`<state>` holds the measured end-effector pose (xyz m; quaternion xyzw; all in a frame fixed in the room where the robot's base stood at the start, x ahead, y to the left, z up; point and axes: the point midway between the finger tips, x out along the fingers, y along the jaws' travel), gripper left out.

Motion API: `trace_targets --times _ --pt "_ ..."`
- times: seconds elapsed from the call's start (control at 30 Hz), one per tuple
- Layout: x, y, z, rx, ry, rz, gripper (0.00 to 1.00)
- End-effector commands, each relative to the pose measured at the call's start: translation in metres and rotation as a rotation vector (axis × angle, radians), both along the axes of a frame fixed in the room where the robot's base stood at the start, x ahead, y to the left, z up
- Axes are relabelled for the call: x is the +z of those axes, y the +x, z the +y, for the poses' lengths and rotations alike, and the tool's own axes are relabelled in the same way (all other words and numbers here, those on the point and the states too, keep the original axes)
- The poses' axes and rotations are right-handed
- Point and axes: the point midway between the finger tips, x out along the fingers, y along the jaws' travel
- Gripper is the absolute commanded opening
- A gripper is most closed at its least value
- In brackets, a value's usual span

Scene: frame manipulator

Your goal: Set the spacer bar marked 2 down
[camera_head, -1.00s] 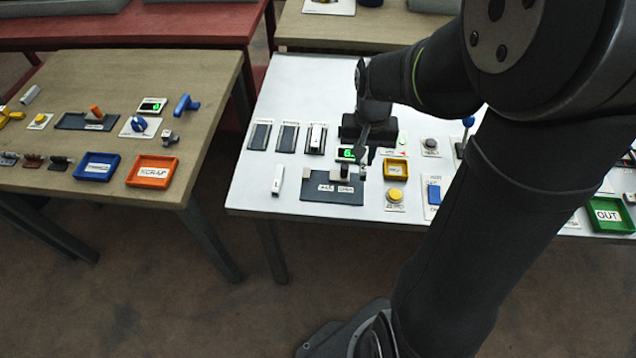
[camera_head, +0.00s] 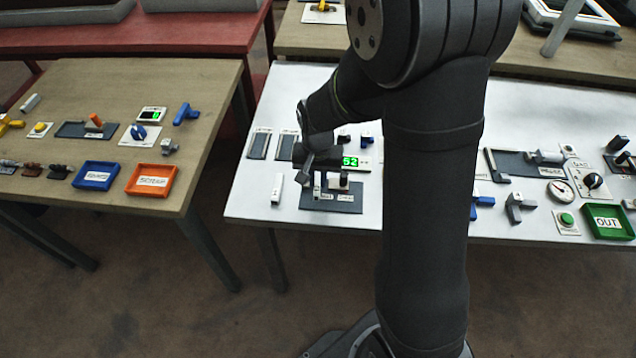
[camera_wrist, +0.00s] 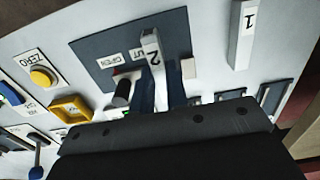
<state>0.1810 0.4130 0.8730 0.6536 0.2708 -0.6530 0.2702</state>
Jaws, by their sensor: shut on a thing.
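The white spacer bar marked 2 (camera_wrist: 152,48) is between the fingers of my gripper (camera_wrist: 162,88) in the wrist view. Its numbered end sticks out over a dark labelled plate (camera_wrist: 98,45). I cannot tell whether it touches the plate. Pale blocks stand on both sides of the bar, the left one beside a black knob (camera_wrist: 122,92). In the head view my gripper (camera_head: 318,172) points down over the same plate (camera_head: 345,205), and the bar cannot be made out clearly there. The bar marked 1 (camera_wrist: 242,35) lies apart on the white table, also in the head view (camera_head: 277,188).
Two empty dark slots (camera_head: 258,145) (camera_head: 287,146) lie behind the plate. A green-lit display (camera_head: 350,162) is close to my gripper. White table is bare around bar 1.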

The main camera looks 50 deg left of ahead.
Motion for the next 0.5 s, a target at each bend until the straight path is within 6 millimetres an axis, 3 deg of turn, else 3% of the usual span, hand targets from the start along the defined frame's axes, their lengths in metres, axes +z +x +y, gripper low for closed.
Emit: trace_targets --times 0.17,0.5 --pt "-0.025 0.0 -0.001 0.0 -0.003 0.001 0.0" --pt "-0.028 0.0 -0.001 0.0 -0.001 0.0 0.0"
